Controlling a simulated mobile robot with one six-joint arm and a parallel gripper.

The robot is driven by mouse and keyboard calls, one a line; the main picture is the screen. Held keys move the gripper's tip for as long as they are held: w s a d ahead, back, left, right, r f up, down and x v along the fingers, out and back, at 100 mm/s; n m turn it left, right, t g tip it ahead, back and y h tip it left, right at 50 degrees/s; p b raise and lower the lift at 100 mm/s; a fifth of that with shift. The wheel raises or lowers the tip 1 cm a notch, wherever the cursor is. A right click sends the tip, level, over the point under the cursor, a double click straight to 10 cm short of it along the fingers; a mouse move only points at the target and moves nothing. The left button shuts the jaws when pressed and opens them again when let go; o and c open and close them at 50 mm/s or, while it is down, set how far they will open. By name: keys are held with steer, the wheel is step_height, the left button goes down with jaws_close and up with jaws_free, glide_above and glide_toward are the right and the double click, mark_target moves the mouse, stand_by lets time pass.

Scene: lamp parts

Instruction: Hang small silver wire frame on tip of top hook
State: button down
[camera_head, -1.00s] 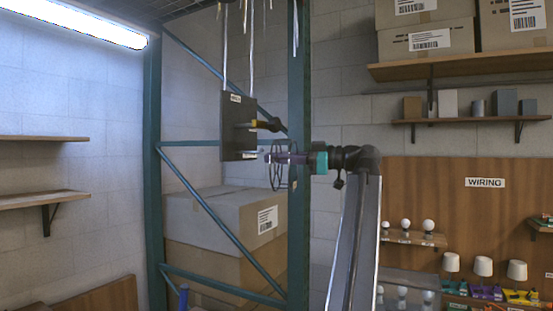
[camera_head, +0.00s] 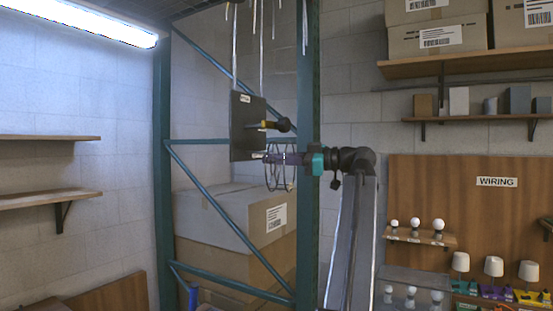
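A dark hanging board (camera_head: 245,142) carries two hooks on its right face. The top hook (camera_head: 263,126) has a yellowish part and a dark, rounded piece at its outer end. The lower hook (camera_head: 255,156) is short and pale. The small wire frame (camera_head: 279,176) is an open cage of thin dark-looking wires, upright at the end of my gripper (camera_head: 281,158). The finger gap is too small to see.
A teal rack post (camera_head: 309,90) stands behind my arm. Stacked cardboard boxes (camera_head: 232,222) sit below the board. Shelves with boxes (camera_head: 470,67) are at upper right. Lamp parts stand on the wiring panel (camera_head: 470,220). The space left of the board is clear.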

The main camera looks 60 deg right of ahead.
mark_target(254, 158)
steer(key=shift+w+f+p, duration=0.1)
steer(key=shift+w+p, duration=0.4)
steer(key=shift+w, duration=1.1)
